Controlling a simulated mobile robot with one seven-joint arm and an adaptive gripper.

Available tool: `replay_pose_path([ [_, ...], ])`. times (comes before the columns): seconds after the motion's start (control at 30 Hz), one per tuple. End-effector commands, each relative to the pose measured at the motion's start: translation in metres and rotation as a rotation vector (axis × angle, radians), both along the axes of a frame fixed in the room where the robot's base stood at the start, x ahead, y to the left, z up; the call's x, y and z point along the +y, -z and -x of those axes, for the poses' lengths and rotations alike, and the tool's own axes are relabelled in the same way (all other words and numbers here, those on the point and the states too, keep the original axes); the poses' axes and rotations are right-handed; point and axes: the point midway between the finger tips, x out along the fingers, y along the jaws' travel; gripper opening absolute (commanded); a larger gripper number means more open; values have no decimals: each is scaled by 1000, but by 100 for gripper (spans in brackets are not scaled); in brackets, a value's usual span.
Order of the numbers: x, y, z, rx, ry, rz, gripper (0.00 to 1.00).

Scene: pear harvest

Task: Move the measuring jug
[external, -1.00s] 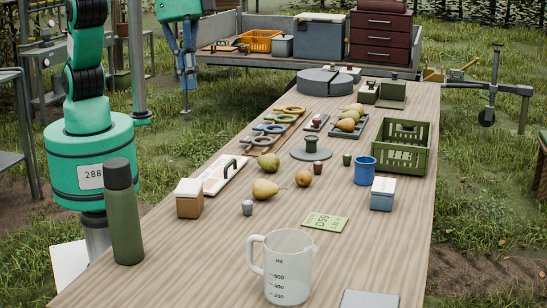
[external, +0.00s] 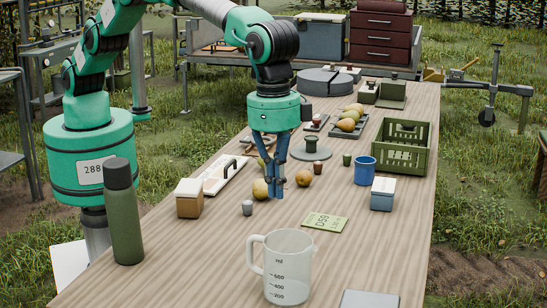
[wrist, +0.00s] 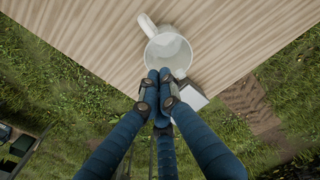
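The measuring jug (external: 288,268) is clear, with volume marks, and stands upright near the front of the wooden table. Its handle points left in the external view. In the wrist view the jug (wrist: 170,50) is seen from above, its near rim partly hidden by my fingers. My gripper (external: 275,194) points down over the table, behind the jug and apart from it. In the wrist view its blue fingertips (wrist: 159,76) are together with nothing between them.
A green bottle (external: 124,215) stands left of the jug. A flat grey square (external: 368,300) lies to its front right. Behind are a green card (external: 325,222), a small grey cup (external: 247,208), pears, a blue mug (external: 365,170) and a green crate (external: 418,148).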

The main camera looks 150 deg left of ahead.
Motion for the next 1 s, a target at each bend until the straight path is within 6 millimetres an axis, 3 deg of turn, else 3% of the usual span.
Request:
replay_pose_path([
  [0.03,7,15,-5,10,-12,3,0],
  [0.2,24,53,-16,29,-47,9,0],
  [0.4,34,78,-22,42,-70,13,0],
  [1.0,36,86,-22,45,-75,15,0],
])
